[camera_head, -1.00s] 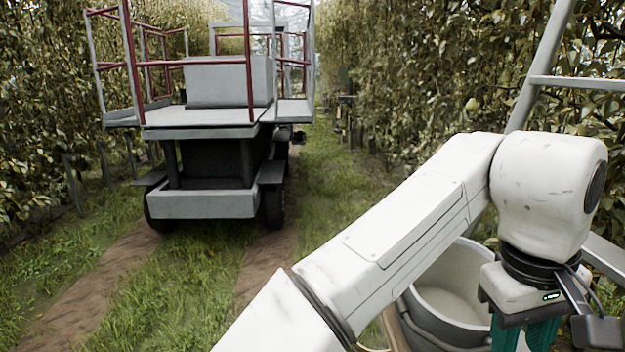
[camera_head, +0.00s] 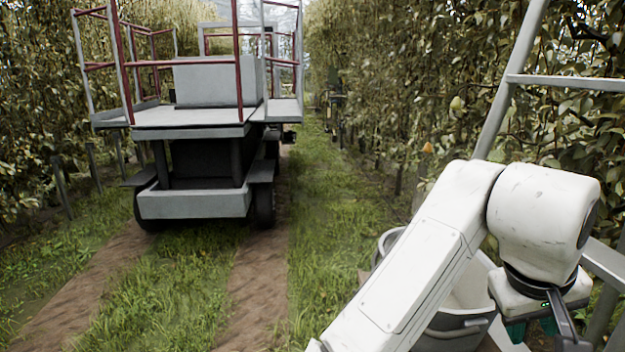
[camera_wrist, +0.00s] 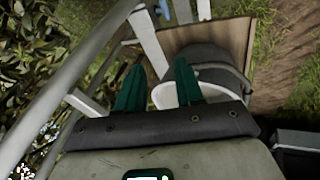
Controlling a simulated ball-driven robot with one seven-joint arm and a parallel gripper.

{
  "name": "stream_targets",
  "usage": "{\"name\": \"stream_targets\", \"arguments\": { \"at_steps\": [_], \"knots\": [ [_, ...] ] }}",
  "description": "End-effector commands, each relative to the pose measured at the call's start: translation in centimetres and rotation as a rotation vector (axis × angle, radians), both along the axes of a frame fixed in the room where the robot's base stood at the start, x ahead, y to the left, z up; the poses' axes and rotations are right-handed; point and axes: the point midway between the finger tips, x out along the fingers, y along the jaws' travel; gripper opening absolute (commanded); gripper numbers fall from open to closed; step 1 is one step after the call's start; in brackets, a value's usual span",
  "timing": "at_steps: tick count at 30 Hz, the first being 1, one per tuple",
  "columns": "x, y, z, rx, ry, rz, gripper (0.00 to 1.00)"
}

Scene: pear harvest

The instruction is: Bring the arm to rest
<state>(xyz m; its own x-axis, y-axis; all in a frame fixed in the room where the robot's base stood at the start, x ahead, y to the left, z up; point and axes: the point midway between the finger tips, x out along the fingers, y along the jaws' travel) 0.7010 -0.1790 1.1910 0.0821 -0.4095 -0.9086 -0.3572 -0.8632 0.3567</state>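My arm reaches in from the bottom right of the head view. Its wrist hangs down, with my gripper (camera_head: 530,328) at the lower right, its fingertips hidden or cut off by the frame. In the wrist view my gripper (camera_wrist: 160,64) shows two green fingers spread apart with nothing between them. A bucket (camera_head: 388,240) stands behind and below my forearm, partly hidden by it. In the wrist view the bucket (camera_wrist: 222,78) shows beyond the fingers. Whether they overlap its rim in depth I cannot tell.
A grey ladder (camera_head: 508,85) stands close beside my wrist at the right. A wheeled platform (camera_head: 195,203) with red rails stands on the track at left. Leafy hedges line both sides; a pear (camera_head: 457,103) hangs in the right one. Grass between is free.

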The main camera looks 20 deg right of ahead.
Motion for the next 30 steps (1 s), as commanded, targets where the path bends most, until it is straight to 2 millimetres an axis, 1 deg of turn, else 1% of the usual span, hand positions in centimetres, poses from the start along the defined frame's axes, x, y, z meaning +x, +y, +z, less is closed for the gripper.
{"name": "stream_targets", "arguments": {
  "at_steps": [1, 6, 11, 14, 17, 19, 23, 24, 26, 27, 29, 30],
  "knots": [
    [0.0, -0.9, -0.4, -0.040, -0.013, -0.010, 0.37],
    [0.6, -3.7, -1.7, -0.175, -0.088, -0.013, 0.37],
    [1.2, -5.3, -3.8, -0.266, -0.145, 0.030, 0.37],
    [1.4, -5.8, -5.8, -0.294, -0.165, 0.074, 0.37],
    [1.4, -5.8, -8.4, -0.298, -0.174, 0.125, 0.37],
    [1.1, -5.5, -10.5, -0.287, -0.173, 0.163, 0.37],
    [-0.2, -4.4, -15.1, -0.231, -0.155, 0.232, 0.37],
    [-0.8, -3.9, -16.7, -0.205, -0.147, 0.250, 0.37],
    [-1.9, -2.9, -19.1, -0.160, -0.131, 0.276, 0.37],
    [-2.8, -2.2, -20.8, -0.125, -0.118, 0.292, 0.37],
    [-4.4, -0.9, -23.3, -0.065, -0.096, 0.310, 0.37],
    [-5.6, 0.1, -25.1, -0.021, -0.079, 0.320, 0.37]
  ]
}}
